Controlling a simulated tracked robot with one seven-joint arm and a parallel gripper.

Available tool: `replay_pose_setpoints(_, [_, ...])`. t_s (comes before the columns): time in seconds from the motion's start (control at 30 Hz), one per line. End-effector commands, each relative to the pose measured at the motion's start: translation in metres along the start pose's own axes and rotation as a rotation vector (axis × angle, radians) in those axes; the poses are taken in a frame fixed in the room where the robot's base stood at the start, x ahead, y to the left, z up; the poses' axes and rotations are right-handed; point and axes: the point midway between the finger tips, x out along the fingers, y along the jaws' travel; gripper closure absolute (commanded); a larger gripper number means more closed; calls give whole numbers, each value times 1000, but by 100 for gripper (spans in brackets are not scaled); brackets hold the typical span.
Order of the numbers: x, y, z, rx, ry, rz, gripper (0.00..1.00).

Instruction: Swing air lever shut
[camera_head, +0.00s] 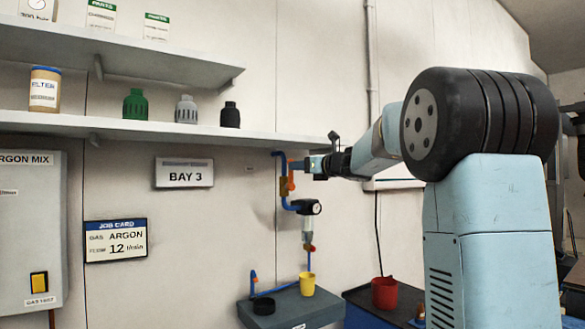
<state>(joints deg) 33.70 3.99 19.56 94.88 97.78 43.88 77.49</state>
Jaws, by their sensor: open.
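An air line with a blue pipe (276,158) runs down the wall right of the BAY 3 sign. An orange-brown valve (285,186) sits on it, with an orange part that seems to be the air lever (291,177). Below are a round dark gauge (311,207) and a clear bowl (307,228). My gripper (303,168) is at the upper right end of the valve, pointing left. Its jaws are open. It overlaps the lever's upper part in the picture, and I cannot tell whether they touch.
A shelf (290,139) runs just above my gripper. A red cup (384,292) stands on a dark surface to the right.

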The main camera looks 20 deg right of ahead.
Motion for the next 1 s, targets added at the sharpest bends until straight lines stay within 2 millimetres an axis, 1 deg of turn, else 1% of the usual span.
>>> replay_pose_setpoints(0.03, [7,0,0,0,0,2,57])
replay_pose_setpoints(0.1, [14,0,0,-1,0,1,57])
replay_pose_setpoints(0.2, [21,0,0,-1,1,1,57])
replay_pose_setpoints(0.33, [25,0,0,-2,0,0,57])
replay_pose_setpoints(0.57, [25,1,0,-1,0,0,57])
replay_pose_setpoints(0.67, [25,1,0,-1,0,0,64])
replay_pose_setpoints(1.0, [25,1,0,-1,0,1,97])
